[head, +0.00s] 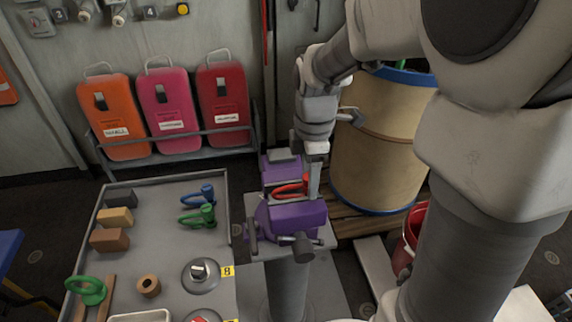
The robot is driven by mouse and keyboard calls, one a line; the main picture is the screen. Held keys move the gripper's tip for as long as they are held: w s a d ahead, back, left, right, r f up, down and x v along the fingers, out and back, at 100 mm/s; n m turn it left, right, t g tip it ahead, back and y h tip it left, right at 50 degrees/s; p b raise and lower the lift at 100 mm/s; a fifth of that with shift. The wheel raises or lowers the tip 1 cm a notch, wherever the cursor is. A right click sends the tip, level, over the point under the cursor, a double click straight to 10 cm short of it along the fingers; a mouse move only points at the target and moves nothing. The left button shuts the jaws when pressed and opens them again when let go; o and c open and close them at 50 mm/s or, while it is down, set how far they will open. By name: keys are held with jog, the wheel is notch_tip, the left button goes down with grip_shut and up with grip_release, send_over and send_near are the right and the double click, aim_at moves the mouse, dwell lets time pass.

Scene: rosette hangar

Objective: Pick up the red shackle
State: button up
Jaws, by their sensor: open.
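The red shackle (288,190) lies flat in or on the purple vise (297,217), between its front and rear purple parts. My gripper (314,175) points down over the vise at the right end of the shackle. One finger shows beside the shackle's right end; the other finger is hard to make out. The gripper is open. I cannot tell whether the finger touches the shackle.
A grey tray table (215,255) at left holds a blue shackle (198,195), a green shackle (198,216), wooden blocks and a round weight. A tan barrel (372,150) stands close behind my gripper. Coloured canisters (168,110) line the back wall.

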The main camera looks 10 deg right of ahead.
grip_shut()
jog(key=shift+r, duration=0.2)
jog(key=shift+r+p, duration=3.7)
jog(key=shift+r, duration=0.45)
jog(key=shift+a+f, duration=0.1)
